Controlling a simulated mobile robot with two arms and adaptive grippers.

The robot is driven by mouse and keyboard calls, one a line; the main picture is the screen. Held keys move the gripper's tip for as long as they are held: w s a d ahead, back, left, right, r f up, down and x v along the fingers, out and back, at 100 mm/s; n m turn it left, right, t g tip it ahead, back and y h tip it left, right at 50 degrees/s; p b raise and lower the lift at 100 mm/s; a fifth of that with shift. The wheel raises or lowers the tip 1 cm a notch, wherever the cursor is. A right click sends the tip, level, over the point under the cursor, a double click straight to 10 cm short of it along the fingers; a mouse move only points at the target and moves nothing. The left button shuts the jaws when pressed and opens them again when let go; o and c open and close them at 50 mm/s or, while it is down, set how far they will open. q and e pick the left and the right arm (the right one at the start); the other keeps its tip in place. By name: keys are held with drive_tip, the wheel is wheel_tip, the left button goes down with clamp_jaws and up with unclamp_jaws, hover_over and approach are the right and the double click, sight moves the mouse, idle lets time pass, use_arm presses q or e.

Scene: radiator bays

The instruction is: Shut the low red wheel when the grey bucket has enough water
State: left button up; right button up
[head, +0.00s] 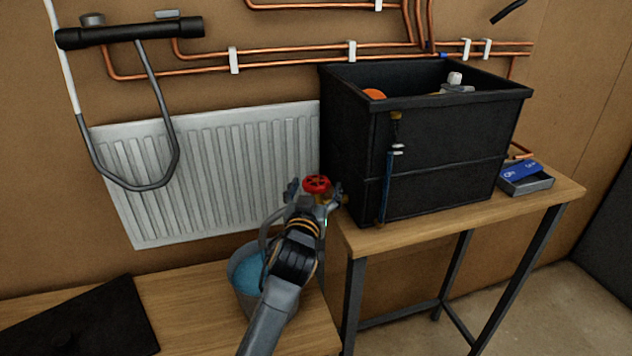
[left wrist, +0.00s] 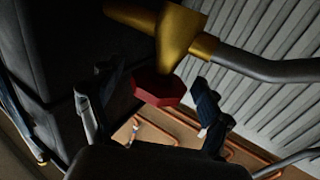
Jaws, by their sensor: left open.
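The low red wheel (head: 316,183) sits on a brass tap at the lower left of the black tank (head: 430,140). In the left wrist view the red wheel (left wrist: 158,88) is between and a little beyond my open fingers, on the brass tap (left wrist: 180,35). My left gripper (head: 314,192) is open at the wheel; whether a finger touches it I cannot tell. The grey bucket (head: 240,297) stands on the lower bench with blue water in it, partly hidden by my left arm. A grey hose (left wrist: 265,68) runs from the tap. My right gripper is not in view.
The tank stands on a wooden table (head: 400,233), with a sight tube (head: 388,175) on its front. A white radiator (head: 220,165) and copper pipes are on the wall behind. A black panel (head: 85,320) lies on the lower bench (head: 190,310). A small tray (head: 527,183) is right of the tank.

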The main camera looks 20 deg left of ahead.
use_arm(q)
drive_tip(key=shift+w, duration=0.4)
drive_tip(key=shift+c, duration=0.4)
